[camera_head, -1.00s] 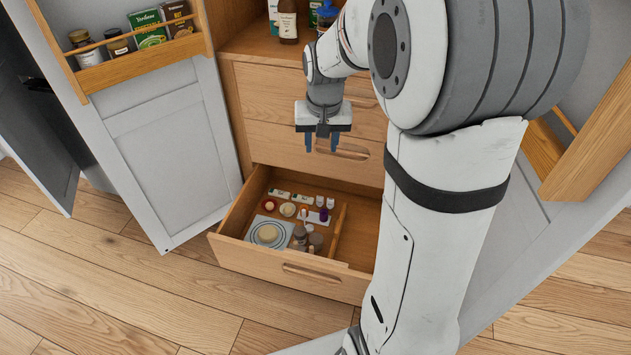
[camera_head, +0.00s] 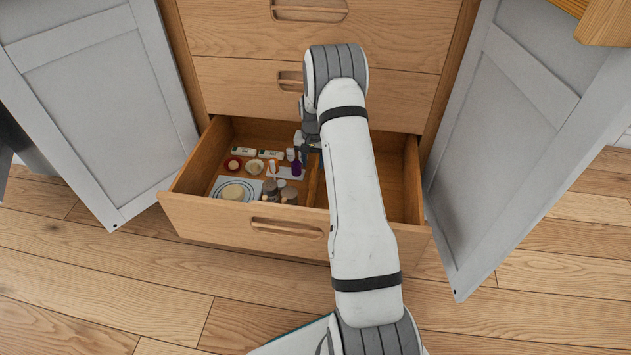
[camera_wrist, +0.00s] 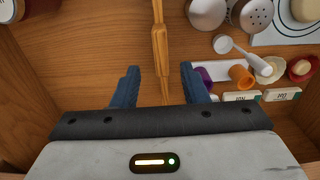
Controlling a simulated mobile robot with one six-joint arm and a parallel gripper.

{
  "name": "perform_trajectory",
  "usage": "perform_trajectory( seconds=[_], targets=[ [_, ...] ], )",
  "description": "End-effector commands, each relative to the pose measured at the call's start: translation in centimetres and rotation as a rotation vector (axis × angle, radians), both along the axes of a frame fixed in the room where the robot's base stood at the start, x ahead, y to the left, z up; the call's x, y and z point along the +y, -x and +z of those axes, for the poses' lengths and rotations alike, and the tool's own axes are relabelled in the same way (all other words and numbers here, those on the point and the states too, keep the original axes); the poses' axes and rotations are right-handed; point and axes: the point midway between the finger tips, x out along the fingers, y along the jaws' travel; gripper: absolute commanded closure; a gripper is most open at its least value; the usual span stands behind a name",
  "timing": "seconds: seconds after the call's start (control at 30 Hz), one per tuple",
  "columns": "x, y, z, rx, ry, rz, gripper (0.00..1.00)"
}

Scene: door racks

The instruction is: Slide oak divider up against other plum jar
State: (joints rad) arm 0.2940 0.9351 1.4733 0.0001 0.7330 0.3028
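The oak divider (camera_head: 313,185) stands on edge in the open drawer, running front to back; it also shows in the wrist view (camera_wrist: 160,45). My gripper (camera_wrist: 160,69) is open above it, with a blue finger on each side and a gap to the wood on both sides. In the wrist view a plum jar (camera_wrist: 205,75) is partly hidden beside the right finger. My arm hides most of the gripper in the head view.
The drawer's (camera_head: 243,221) left compartment holds several jars, small bowls, an orange cup (camera_wrist: 241,76) and a plate (camera_head: 235,190). Open cabinet doors stand on both sides (camera_head: 95,95) (camera_head: 515,130).

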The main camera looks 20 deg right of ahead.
Motion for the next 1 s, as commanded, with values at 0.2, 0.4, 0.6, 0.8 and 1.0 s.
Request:
perform_trajectory(
  seconds=[0.2,0.4,0.6,0.8,1.0],
  targets=[
    [0.1,0.0,-2.8,0.001,-0.001,0.001,0.60],
    [0.1,0.0,-6.1,0.001,-0.001,0.001,0.60],
    [0.1,0.0,-7.3,0.000,0.000,0.002,0.60],
    [0.1,0.0,-7.2,0.000,0.000,0.002,0.61],
    [0.2,0.0,-7.2,0.000,0.000,0.003,0.77]
  ],
)
